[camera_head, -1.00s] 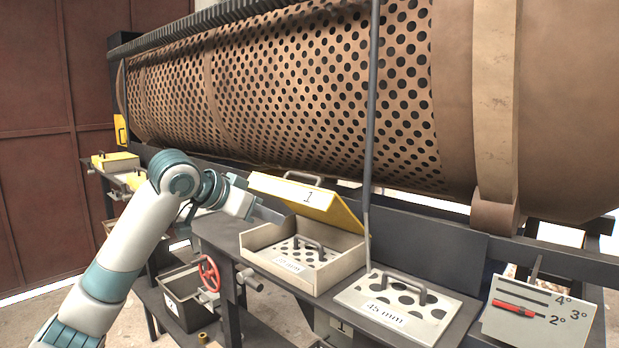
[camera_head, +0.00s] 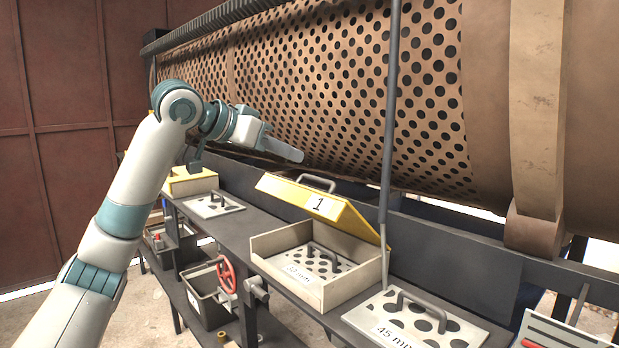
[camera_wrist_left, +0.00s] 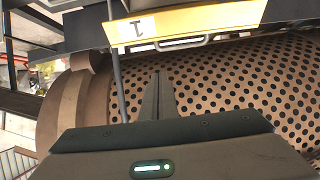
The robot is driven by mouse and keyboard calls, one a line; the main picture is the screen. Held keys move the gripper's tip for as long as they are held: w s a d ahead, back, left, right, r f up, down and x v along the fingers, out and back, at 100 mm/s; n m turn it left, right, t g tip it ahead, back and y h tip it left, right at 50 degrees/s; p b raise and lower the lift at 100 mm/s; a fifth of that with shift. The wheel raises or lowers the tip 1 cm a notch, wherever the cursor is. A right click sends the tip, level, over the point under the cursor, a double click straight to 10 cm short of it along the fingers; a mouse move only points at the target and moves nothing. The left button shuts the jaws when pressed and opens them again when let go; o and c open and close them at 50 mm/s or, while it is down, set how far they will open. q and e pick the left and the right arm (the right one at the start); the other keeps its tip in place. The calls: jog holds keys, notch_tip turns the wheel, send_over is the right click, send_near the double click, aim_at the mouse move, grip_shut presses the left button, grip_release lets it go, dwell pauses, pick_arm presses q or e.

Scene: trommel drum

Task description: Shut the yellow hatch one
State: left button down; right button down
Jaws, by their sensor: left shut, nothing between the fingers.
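The yellow hatch one (camera_head: 317,204), marked "1" and fitted with a grey handle, stands tilted open above its box (camera_head: 275,242). A perforated plate with a handle (camera_head: 320,262) lies inside the box. My left gripper (camera_head: 300,156) is shut and empty, raised above and to the left of the hatch, in front of the drum. It does not touch the hatch. In the left wrist view the hatch (camera_wrist_left: 220,20) shows at the top, beyond the closed fingers (camera_wrist_left: 157,100). My right gripper is not in view.
The perforated drum (camera_head: 330,100) fills the back. A dark upright post (camera_head: 389,130) stands right of the hatch. A 45 mm plate (camera_head: 425,320) lies on the bench at right. Another plate (camera_head: 213,205) and a yellow-lidded box (camera_head: 190,180) are at left. A red wheel (camera_head: 227,277) is below.

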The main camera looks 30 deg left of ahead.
pick_arm(q)
jog(key=shift+w+p, duration=0.65)
jog(key=shift+w, duration=0.4)
jog(key=p, duration=0.4)
send_over(312, 197)
jog(key=w+d, duration=0.1)
jog(key=w, duration=0.2)
jog(key=f, duration=0.3)
jog(key=shift+s+f, duration=0.25)
jog(key=shift+f, duration=0.15)
jog(key=shift+s+a+f+p, duration=0.1)
jog(key=shift+s+f+p, duration=0.2)
jog(key=shift+f, duration=0.2)
jog(key=shift+s+a+f+p, duration=0.1)
jog(key=shift+s+f+p, duration=0.15)
jog(key=shift+f, duration=0.25)
jog(key=shift+s+a+f+p, duration=0.3)
jog(key=shift+s+f, duration=0.25)
jog(key=shift+s, duration=0.05)
jog(key=shift+f, duration=0.15)
